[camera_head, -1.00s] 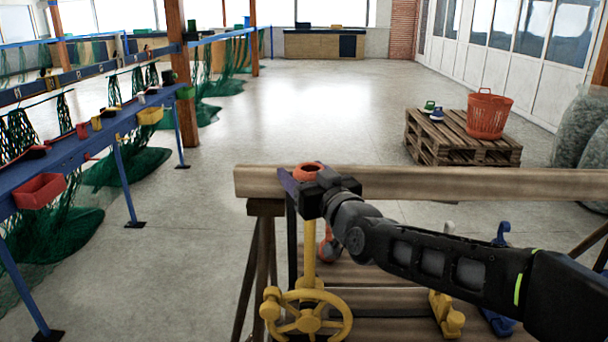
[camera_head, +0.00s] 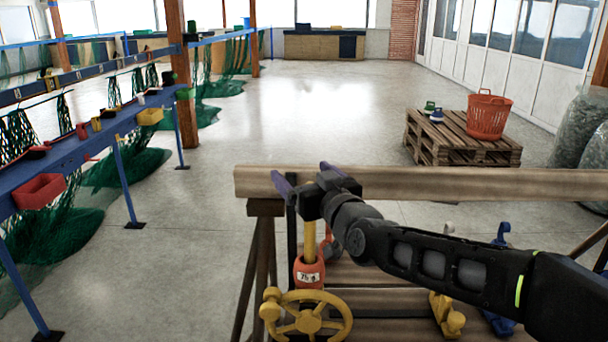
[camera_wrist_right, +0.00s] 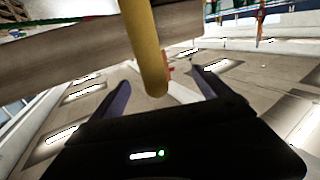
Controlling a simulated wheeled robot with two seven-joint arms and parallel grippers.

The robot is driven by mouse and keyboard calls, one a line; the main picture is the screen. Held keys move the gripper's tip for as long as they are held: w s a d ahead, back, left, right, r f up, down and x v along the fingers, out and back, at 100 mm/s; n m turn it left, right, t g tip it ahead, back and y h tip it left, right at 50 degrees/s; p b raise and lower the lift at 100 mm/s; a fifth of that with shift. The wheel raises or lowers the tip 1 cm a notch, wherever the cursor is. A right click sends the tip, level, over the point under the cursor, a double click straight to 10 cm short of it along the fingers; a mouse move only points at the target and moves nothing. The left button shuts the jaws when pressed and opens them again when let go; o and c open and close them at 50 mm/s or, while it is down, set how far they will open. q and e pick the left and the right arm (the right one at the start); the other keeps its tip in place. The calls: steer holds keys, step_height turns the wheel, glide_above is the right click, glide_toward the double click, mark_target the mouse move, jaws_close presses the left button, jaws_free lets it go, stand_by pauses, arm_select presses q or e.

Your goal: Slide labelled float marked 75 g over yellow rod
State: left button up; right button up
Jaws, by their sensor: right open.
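The orange-red float (camera_head: 309,273), with a white label reading 75 g, sits around the yellow rod (camera_head: 309,240), low on it and just above a yellow handwheel (camera_head: 307,324). My right gripper (camera_head: 303,178) is open and empty at the upper part of the rod, above the float. In the right wrist view the yellow rod (camera_wrist_right: 148,50) stands between the spread fingers. The rod's top is hidden behind the gripper in the head view. My left gripper is not in view.
A wooden beam (camera_head: 440,184) runs across behind the gripper. Another orange-red object (camera_head: 329,238) is partly hidden behind the rod. Yellow (camera_head: 446,315) and blue (camera_head: 500,233) fittings stand to the right. A pallet (camera_head: 462,140) with an orange basket (camera_head: 488,115) is farther back.

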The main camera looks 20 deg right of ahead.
steer(key=s, duration=0.7)
steer(key=shift+s+b, duration=0.35)
steer(key=shift+s, duration=0.05)
steer(key=shift+d, duration=0.1)
stand_by(0.6)
